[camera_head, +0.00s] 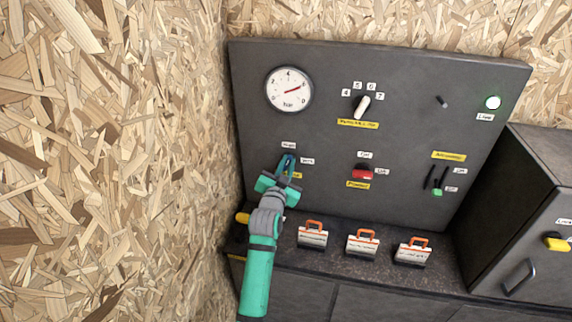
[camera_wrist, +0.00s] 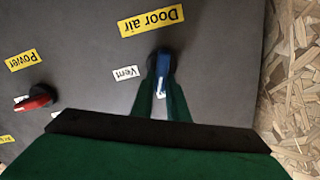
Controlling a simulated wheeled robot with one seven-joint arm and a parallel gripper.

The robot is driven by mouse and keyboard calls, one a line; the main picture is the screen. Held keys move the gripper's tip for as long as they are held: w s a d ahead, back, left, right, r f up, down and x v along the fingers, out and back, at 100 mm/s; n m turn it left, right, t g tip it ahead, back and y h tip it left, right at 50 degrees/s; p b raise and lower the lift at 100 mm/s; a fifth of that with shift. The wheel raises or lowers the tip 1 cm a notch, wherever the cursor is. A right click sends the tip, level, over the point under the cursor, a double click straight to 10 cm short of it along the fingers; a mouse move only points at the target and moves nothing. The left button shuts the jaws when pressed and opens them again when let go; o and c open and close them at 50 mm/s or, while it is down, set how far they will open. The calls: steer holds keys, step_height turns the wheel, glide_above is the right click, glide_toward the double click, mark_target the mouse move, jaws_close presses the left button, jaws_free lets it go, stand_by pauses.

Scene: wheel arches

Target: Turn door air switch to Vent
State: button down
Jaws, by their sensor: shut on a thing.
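The door air switch (camera_wrist: 164,64) is a blue handle on a dark round base, on the dark panel at the left in the head view. My gripper (camera_head: 284,171) is at the panel, its two fingers shut on the blue handle, one on each side. In the wrist view the handle points down toward my gripper, away from the yellow "Door air" label (camera_wrist: 151,20). The "Vent" label (camera_wrist: 126,73) lies left of the switch there. In the head view a white label (camera_head: 289,145) sits above the switch and another (camera_head: 307,161) to its right. My fingers hide part of the switch.
A red power switch (camera_head: 361,173) is right of my gripper, with a selector knob (camera_head: 362,106) and gauge (camera_head: 289,89) above. Several tagged padlocks (camera_head: 363,243) stand on the ledge below. A chipboard wall (camera_head: 130,160) is close on the left.

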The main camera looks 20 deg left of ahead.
steer(key=m, duration=0.3)
steer(key=shift+w+d+f+m, duration=0.1)
steer(key=shift+d+m, duration=0.15)
steer(key=shift+m, duration=0.15)
steer(key=m, duration=0.3)
steer(key=f+m, duration=0.1)
steer(key=m, duration=0.5)
steer(key=shift+d+f, duration=0.15)
steer(key=shift+d, duration=0.1)
steer(key=shift+m, duration=0.4)
steer(key=c, duration=1.7)
jaws_free()
steer(key=v, duration=1)
steer(key=shift+s, duration=0.35)
